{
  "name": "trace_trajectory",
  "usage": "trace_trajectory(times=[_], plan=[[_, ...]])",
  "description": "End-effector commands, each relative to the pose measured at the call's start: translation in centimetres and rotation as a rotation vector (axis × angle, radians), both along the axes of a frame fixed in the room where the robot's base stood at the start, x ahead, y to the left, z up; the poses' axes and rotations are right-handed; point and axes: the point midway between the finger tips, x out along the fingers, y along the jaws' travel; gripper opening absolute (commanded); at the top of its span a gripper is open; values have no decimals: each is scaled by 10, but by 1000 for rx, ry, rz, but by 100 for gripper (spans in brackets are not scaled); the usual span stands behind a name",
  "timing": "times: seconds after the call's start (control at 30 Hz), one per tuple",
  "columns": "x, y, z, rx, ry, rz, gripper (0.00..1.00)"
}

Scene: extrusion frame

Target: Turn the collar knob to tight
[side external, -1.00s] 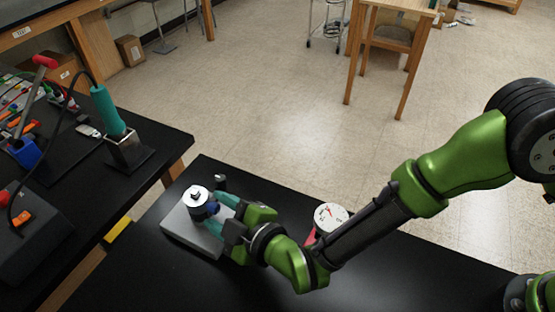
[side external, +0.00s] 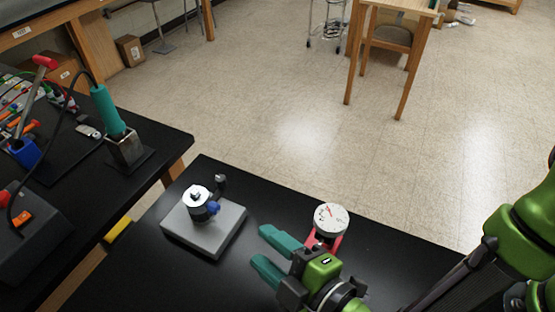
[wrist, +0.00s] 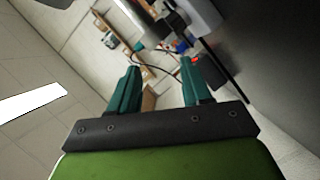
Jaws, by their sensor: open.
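The fixture is a grey square base plate (side external: 228,234) with a dark upright post capped by a silver-white collar (side external: 196,196). A small blue knob (side external: 213,208) sticks out on the post's right side, and I take it as the collar knob. Its tight or loose setting cannot be read. My gripper (side external: 262,248) is open and empty, right of the plate and apart from it. Its teal fingers point left toward the fixture. In the wrist view both fingers (wrist: 162,75) stand apart with nothing between them, and the knob cannot be made out.
A round white dial gauge (side external: 331,218) on a red stand is just behind my gripper. A small black-topped post (side external: 220,182) stands behind the collar. A soldering iron (side external: 108,110) in its holder is on the left bench. The black tabletop in front of the plate is clear.

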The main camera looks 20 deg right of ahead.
Motion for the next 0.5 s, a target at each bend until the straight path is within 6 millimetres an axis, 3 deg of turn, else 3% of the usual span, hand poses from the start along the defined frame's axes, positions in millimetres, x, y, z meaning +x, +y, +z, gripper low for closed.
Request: trace_trajectory(times=[0.5], plan=[[0, 0, 107, 6, -2, 1, 48]])
